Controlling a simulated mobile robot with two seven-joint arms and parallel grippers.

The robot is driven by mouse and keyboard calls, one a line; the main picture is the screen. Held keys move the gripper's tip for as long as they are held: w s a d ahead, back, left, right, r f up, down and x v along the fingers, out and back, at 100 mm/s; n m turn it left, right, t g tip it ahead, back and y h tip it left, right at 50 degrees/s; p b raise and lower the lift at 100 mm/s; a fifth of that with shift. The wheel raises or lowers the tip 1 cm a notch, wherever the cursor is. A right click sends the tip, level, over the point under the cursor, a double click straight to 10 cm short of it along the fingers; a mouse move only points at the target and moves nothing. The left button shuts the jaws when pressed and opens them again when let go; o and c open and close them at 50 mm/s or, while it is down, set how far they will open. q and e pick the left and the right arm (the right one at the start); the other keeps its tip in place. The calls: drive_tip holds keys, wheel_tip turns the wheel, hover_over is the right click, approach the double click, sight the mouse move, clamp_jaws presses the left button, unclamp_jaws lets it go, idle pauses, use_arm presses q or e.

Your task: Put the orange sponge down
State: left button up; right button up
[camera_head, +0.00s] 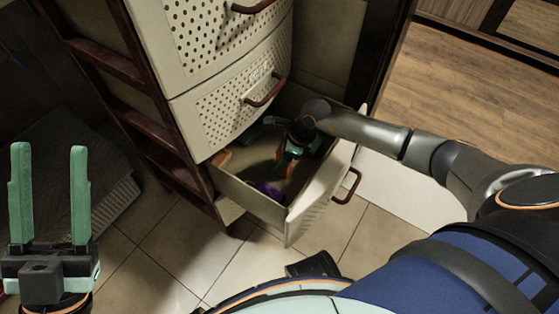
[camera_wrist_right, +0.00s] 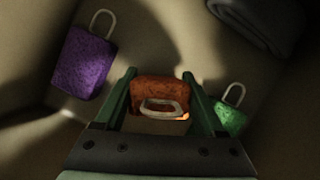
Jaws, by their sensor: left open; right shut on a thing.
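The orange sponge (camera_wrist_right: 160,87) has a pale loop and sits between the two green fingers of my right gripper (camera_wrist_right: 158,76) in the right wrist view. My right gripper (camera_head: 287,160) is shut on it and reaches down inside the open bottom drawer (camera_head: 315,193) in the head view. Whether the sponge touches the drawer floor cannot be told. My left gripper (camera_head: 50,152) is open and empty at the far left, away from the drawer.
A purple sponge (camera_wrist_right: 85,62) with a loop lies left of the orange one, and a green sponge (camera_wrist_right: 230,119) lies to the right. A dark folded cloth (camera_wrist_right: 258,22) is at the upper right. The drawer front with its handle (camera_head: 347,187) stands beside my right arm.

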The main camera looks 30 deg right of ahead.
drive_tip(key=shift+f, duration=0.15)
drive_tip(key=o, duration=1.4)
drive_tip(key=shift+o, duration=0.2)
